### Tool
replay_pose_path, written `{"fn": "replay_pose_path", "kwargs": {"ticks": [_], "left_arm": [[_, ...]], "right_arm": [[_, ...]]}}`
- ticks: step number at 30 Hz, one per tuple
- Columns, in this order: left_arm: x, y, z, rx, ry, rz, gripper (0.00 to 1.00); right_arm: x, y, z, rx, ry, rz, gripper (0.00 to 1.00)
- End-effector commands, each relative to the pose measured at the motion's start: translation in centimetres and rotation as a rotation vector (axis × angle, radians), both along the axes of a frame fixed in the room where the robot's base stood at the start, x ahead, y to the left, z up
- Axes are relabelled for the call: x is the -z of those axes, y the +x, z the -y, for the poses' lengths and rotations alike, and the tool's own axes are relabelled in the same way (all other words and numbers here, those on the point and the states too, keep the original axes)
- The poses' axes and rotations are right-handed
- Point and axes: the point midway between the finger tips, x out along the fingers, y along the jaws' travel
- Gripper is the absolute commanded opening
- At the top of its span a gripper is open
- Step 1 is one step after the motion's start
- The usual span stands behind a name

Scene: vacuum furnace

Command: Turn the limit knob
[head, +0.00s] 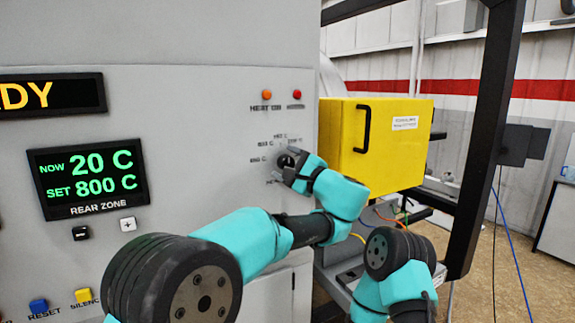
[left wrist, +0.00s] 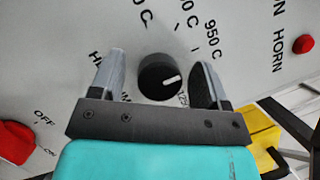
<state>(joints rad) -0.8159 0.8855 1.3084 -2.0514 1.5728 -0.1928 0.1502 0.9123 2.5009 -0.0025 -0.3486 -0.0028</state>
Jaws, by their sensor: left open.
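The limit knob (left wrist: 156,82) is a round black knob with a white pointer mark, set on the grey panel with temperature labels around it, one reading 950 C. In the left wrist view its pointer is toward the right. My left gripper (left wrist: 160,62) is open, with one finger on each side of the knob and a visible gap to each finger in this view. In the head view my left gripper (head: 287,164) is at the panel and partly covers the knob (head: 286,160). My right gripper is not in view; only part of my right arm shows.
An orange lamp (head: 267,94) and a red button (head: 297,94) are above the knob. A yellow box (head: 385,150) with a black handle stands right of the panel. A display (head: 88,176) reads 20 C and 800 C. A red switch (left wrist: 14,142) shows at the wrist view's lower left.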

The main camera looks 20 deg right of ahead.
Motion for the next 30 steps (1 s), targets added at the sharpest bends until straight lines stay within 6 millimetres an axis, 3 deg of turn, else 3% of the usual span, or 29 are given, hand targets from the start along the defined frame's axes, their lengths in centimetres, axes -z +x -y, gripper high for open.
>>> {"fn": "replay_pose_path", "kwargs": {"ticks": [7,15,17,18,22,30], "left_arm": [[-0.7,0.0,0.0,0.0,-0.002,0.002,0.69],[-3.2,-0.1,0.0,0.0,-0.001,0.004,0.69],[-3.9,-0.1,0.0,0.001,-0.003,0.006,0.75],[-3.9,-0.4,-0.1,0.003,-0.002,0.005,0.8],[-4.1,-1.5,-0.3,0.004,-0.002,0.007,0.69],[-4.2,-4.3,-1.0,0.004,-0.001,0.003,0.69]], "right_arm": [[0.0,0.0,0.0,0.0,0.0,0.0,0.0],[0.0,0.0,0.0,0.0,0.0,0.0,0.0],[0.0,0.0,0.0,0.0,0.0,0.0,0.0],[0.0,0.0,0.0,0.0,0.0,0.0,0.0],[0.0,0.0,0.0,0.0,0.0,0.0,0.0],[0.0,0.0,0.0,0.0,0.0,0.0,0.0]]}}
